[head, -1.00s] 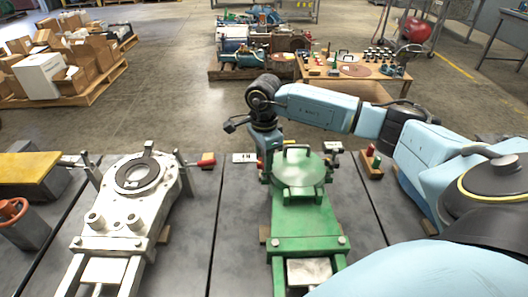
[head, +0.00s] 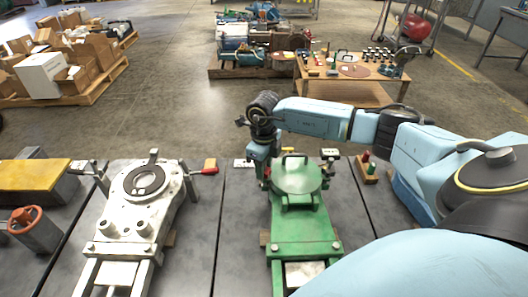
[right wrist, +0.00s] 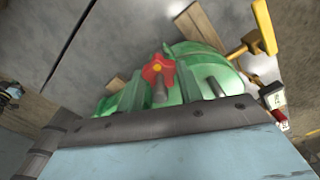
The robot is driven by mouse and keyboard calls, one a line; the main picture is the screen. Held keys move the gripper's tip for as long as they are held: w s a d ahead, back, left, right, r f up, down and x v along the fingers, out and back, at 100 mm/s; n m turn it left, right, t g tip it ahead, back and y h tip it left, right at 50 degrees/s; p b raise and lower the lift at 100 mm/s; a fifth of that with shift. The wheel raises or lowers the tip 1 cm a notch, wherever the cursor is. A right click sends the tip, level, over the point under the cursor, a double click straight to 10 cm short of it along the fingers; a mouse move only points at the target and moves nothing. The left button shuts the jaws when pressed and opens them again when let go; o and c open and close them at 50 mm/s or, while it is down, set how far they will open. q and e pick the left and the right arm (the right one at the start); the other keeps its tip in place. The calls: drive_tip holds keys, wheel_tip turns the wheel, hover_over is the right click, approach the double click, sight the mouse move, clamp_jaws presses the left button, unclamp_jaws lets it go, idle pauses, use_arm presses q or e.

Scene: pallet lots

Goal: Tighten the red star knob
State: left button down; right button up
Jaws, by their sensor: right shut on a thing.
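The red star knob (right wrist: 158,70) has a yellow centre and shows in the right wrist view, at the side of a green fixture (right wrist: 195,62). In the head view the green fixture (head: 305,232) stands on the grey table, with a round lid and a black handle on top. My right gripper (head: 265,170) reaches down at the fixture's far left side. In the right wrist view the right gripper (right wrist: 160,88) is at the knob and shut on it; the exact finger contact is hard to see. My left gripper is not in view.
A white fixture (head: 128,218) with a red-handled clamp (head: 205,171) stands to the left. A yellow plate (head: 35,174) and a red handwheel (head: 25,220) lie farther left. A small wooden block with red and green pieces (head: 366,168) is right of the green fixture.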

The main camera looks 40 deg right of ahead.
drive_tip(key=m+p, duration=0.3)
drive_tip(key=m, duration=0.2)
drive_tip(key=shift+r+m, duration=0.15)
drive_tip(key=shift+m, duration=0.15)
drive_tip(key=shift+m+p, duration=0.7)
drive_tip(key=shift+m, duration=0.1)
drive_tip(key=m+p, duration=0.1)
drive_tip(key=m, duration=0.1)
drive_tip(key=shift+m+p, duration=0.3)
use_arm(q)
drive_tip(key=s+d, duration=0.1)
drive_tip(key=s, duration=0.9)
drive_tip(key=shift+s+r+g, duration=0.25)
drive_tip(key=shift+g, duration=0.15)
use_arm(e)
drive_tip(key=shift+m, duration=0.5)
use_arm(q)
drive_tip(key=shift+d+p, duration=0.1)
drive_tip(key=shift+p, duration=0.2)
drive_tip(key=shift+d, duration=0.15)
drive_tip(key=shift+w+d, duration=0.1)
use_arm(e)
drive_tip(key=o, duration=1)
